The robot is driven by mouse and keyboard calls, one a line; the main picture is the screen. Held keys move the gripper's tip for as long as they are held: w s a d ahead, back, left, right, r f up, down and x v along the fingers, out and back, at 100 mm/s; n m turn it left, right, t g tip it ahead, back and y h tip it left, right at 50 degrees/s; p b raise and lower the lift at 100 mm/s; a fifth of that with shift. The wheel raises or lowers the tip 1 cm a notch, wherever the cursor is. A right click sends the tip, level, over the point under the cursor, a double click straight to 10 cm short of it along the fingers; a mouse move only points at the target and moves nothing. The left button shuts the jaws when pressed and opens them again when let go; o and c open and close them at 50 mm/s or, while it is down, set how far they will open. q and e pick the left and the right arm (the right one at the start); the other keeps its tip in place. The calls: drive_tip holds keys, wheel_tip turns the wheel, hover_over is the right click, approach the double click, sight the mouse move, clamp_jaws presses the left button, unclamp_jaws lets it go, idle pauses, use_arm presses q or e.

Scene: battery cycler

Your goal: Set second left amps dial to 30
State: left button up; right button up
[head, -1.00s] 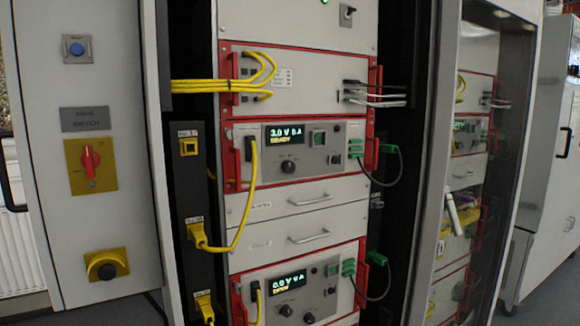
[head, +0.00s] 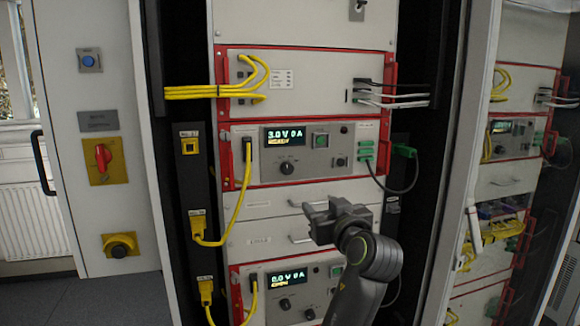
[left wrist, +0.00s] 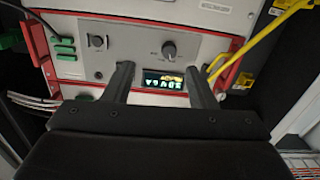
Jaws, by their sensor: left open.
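The upper cycler unit's display (head: 285,136) reads 3.0 V 0 A, with a dark round dial (head: 288,168) below it. The lower unit's display (head: 287,278) seems to read 0.0 V 0 A, with a dial (head: 285,304) below it. The dials' labels and scale marks are too small to read. My left gripper (head: 313,222) is open and empty in front of the drawers between the units. In the left wrist view, which is upside down, its open fingers (left wrist: 159,70) frame the upper display; the dial (left wrist: 168,50) shows just beyond, untouched. My right gripper is out of view.
Yellow cables (head: 240,205) hang left of the units. A green plug with a dark cable (head: 404,151) juts out at the upper unit's right. Red handles (head: 225,160) flank the panels. Drawer handles (head: 308,203) protrude below the upper unit. A glossy door (head: 480,200) stands at the right.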

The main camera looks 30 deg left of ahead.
use_arm(q)
wheel_tip(320, 180, up, 3)
drive_tip(key=s+n, duration=0.2)
drive_tip(key=p, duration=0.7)
approach(289, 170)
drive_tip(key=shift+g+y, duration=0.3)
drive_tip(key=shift+y, duration=0.1)
drive_tip(key=x, duration=0.7)
drive_tip(key=shift+w, duration=0.2)
drive_tip(key=shift+w+a+f, duration=0.1)
drive_tip(key=shift+w+a, duration=0.35)
drive_tip(key=shift+a, duration=0.1)
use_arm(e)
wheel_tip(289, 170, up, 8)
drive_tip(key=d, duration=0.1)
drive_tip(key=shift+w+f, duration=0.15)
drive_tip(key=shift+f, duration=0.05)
use_arm(q)
drive_tip(key=c, duration=1)
drive_tip(key=shift+o, duration=0.2)
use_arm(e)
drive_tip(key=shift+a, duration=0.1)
